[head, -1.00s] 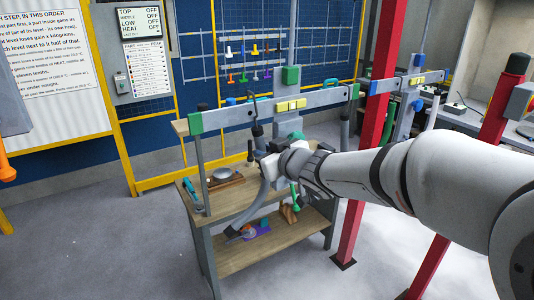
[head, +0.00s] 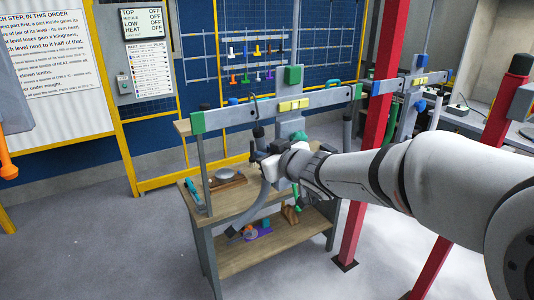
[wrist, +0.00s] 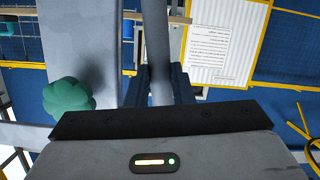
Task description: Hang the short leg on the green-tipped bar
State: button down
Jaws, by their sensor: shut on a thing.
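My gripper (head: 266,168) is shut on a grey curved leg (head: 264,203), which hangs down in front of the workbench. In the wrist view the leg (wrist: 157,45) runs up between the dark fingers. A rounded green tip (head: 299,136) shows just right of and above my gripper in the head view. The wrist view shows a green knob (wrist: 68,95) left of the fingers, apart from the leg. A grey crossbar (head: 240,113) with green end blocks and a yellow middle spans above my gripper.
The wooden workbench (head: 228,200) holds a dish (head: 224,174) on the left. Its lower shelf (head: 245,258) carries several small coloured parts. A red post (head: 372,150) stands right of the bench, behind my arm. Clear floor (head: 120,250) lies left.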

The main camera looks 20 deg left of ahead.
jog(key=shift+f+b, duration=0.7)
jog(key=shift+f, duration=0.2)
jog(key=c, duration=1.2)
grip_release()
jog(key=shift+d, duration=0.1)
jog(key=p+v, duration=0.3)
jog(key=v, duration=0.5)
